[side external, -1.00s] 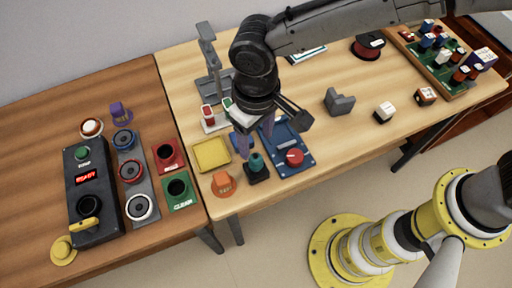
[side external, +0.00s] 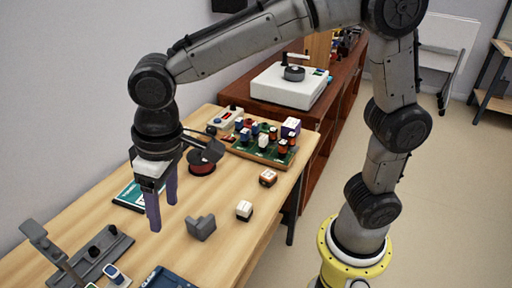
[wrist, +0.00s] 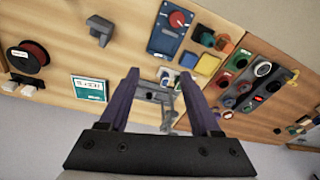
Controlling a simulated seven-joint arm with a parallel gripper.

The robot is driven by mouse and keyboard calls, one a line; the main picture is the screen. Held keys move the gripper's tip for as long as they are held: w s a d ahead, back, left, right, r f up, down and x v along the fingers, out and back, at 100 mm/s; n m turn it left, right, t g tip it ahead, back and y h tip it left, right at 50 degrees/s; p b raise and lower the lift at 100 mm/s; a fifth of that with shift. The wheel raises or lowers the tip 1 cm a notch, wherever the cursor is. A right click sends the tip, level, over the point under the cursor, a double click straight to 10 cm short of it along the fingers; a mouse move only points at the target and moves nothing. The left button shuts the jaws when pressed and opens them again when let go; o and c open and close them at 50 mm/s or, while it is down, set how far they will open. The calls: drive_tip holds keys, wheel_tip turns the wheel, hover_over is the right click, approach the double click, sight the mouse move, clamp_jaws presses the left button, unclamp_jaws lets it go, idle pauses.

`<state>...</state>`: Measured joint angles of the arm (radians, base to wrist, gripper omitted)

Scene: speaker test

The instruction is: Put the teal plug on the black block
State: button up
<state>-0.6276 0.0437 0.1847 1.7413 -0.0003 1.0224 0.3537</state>
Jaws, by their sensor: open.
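My gripper (side external: 161,210) is open and empty, its two purple fingers pointing down above the wooden table, left of a grey angled block. Its fingers also show in the wrist view (wrist: 160,78), with nothing between them. The black block (wrist: 203,36) shows small beside the blue panel in the wrist view, away from the fingers. The teal plug appears to be on it, but it is too small there to be sure how it sits. Neither the plug nor the black block is within the side view now.
A grey stand (side external: 88,257) is at lower left. The blue panel (wrist: 172,25) is beside the black block.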

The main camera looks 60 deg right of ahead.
drive_tip(key=s+d+r+m+t, duration=0.1)
drive_tip(key=s+d+r, duration=0.15)
drive_tip(key=d, duration=0.45)
drive_tip(key=s+d+r+m+t, duration=0.1)
drive_tip(key=s+d+r, duration=0.15)
drive_tip(key=d, duration=0.45)
drive_tip(key=s+d+f+m+t+h, duration=0.1)
drive_tip(key=s+d+f+t, duration=0.1)
drive_tip(key=s+d, duration=0.7)
drive_tip(key=shift+s+f, duration=0.55)
drive_tip(key=shift+f, duration=0.05)
